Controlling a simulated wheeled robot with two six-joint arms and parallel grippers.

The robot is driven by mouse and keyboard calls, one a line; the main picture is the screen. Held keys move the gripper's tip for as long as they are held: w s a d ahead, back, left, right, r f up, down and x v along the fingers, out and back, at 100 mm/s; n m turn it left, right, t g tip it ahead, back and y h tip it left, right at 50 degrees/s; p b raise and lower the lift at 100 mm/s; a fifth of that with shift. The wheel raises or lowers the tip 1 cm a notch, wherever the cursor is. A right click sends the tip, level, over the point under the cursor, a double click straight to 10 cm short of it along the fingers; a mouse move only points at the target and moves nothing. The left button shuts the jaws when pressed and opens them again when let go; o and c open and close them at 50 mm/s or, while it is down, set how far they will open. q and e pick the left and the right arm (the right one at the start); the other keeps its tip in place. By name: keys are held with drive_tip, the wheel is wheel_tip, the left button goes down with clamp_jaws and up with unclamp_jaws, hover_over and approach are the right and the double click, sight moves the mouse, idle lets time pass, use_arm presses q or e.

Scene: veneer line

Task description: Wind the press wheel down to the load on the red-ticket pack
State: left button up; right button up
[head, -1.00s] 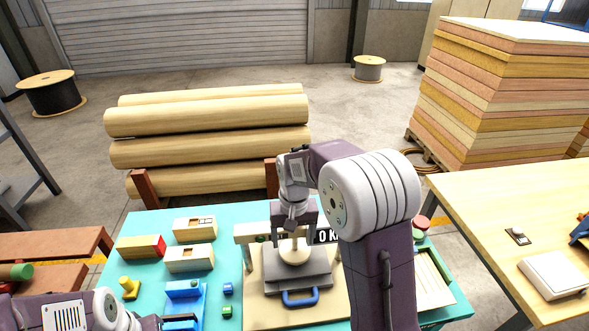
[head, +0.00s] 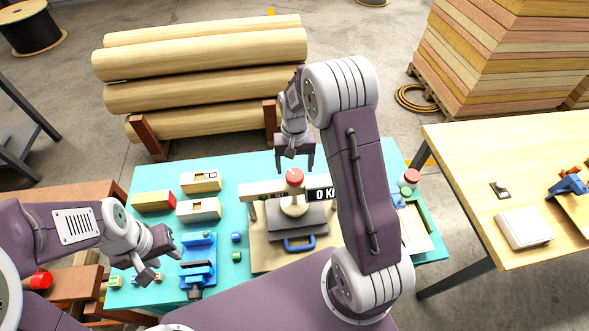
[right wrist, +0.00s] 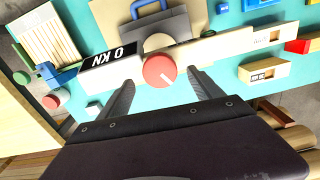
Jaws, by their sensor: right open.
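The press (head: 262,239) stands on the teal table with a cream crossbeam, a dark plate and a blue handle (head: 299,245). A round red knob (head: 294,177) tops its pale screw; it also shows in the right wrist view (right wrist: 159,70). The sign (head: 320,194) reads 0 KN. My right gripper (head: 295,168) is open just above the knob, fingers on either side, not closed on it. My left gripper (head: 163,266) is open and empty at the table's front left. A pale block with a red end (head: 153,201) lies at the back left; I cannot tell if it is the red-ticket pack.
Two more pale blocks (head: 200,181) lie beside the red-ended one. A blue vise-like fixture (head: 199,265) and small cubes stand left of the press. A red-topped round piece (head: 411,176) is at the right edge. A wooden table (head: 480,160) stands to the right.

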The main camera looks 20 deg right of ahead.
sight(294, 175)
wheel_tip(294, 175, down, 3)
drive_tip(key=shift+r+p, duration=0.2)
drive_tip(key=shift+p, duration=0.2)
drive_tip(key=shift+s+a+f, duration=0.1)
drive_tip(key=shift+s+f, duration=0.1)
drive_tip(key=shift+f, duration=0.4)
drive_tip(key=shift+w, duration=0.1)
drive_tip(key=c, duration=1.3)
drive_tip(key=shift+f+m, duration=0.1)
drive_tip(key=shift+m, duration=0.3)
drive_tip(key=shift+c, duration=0.3)
drive_tip(key=shift+m+b, duration=0.3)
drive_tip(key=shift+m, duration=0.4)
use_arm(q)
drive_tip(key=shift+s+r, duration=0.15)
drive_tip(key=shift+r, duration=0.3)
